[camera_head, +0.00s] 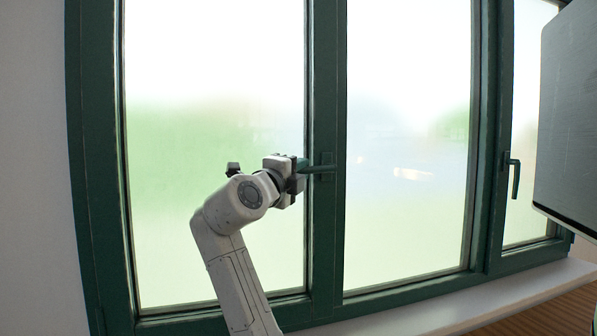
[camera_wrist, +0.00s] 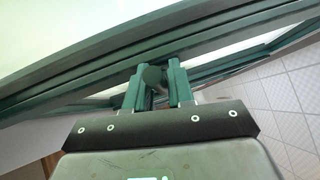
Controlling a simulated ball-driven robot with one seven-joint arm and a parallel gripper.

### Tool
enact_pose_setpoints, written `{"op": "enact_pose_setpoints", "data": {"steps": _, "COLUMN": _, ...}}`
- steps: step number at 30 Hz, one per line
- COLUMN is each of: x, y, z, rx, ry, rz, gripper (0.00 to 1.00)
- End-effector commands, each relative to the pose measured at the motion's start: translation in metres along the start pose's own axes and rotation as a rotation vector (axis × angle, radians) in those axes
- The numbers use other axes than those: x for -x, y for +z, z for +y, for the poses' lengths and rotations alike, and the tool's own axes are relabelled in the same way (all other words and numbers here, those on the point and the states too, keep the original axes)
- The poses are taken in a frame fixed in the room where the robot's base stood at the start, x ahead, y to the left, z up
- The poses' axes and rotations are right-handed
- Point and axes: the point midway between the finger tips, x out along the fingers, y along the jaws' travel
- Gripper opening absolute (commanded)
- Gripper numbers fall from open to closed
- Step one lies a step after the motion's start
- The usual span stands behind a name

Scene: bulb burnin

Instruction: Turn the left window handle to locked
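The left window handle (camera_head: 322,168) is dark green and sits on the upright between the left and middle panes. Its lever lies roughly level and points left toward my gripper (camera_head: 296,176). In the wrist view my gripper (camera_wrist: 158,88) has its two fingers close together, one on each side of the dark rounded end of the handle (camera_wrist: 154,76). The fingers appear shut on it, with little gap beside it. In the head view my gripper partly hides the lever's left end.
A second handle (camera_head: 513,176) hangs down on the right upright. A dark flat panel (camera_head: 570,115) stands at the right edge. Frosted panes (camera_head: 215,150) fill the dark green frame. A pale sill (camera_head: 480,305) runs below.

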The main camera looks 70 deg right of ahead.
Motion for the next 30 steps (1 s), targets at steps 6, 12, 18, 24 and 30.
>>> {"op": "enact_pose_setpoints", "data": {"steps": 6, "x": 0.000, "y": 0.000, "z": 0.000, "rx": 0.000, "ry": 0.000, "rz": 0.000, "gripper": 0.00}}
{"op": "enact_pose_setpoints", "data": {"steps": 12, "x": 0.000, "y": 0.000, "z": 0.000, "rx": 0.000, "ry": 0.000, "rz": 0.000, "gripper": 0.00}}
{"op": "enact_pose_setpoints", "data": {"steps": 18, "x": 0.000, "y": 0.000, "z": 0.000, "rx": 0.001, "ry": -0.001, "rz": 0.000, "gripper": 0.00}}
{"op": "enact_pose_setpoints", "data": {"steps": 24, "x": 0.001, "y": -0.001, "z": 0.006, "rx": 0.020, "ry": -0.020, "rz": -0.005, "gripper": 0.00}}
{"op": "enact_pose_setpoints", "data": {"steps": 30, "x": 0.002, "y": -0.003, "z": 0.017, "rx": 0.071, "ry": -0.074, "rz": -0.020, "gripper": 0.00}}
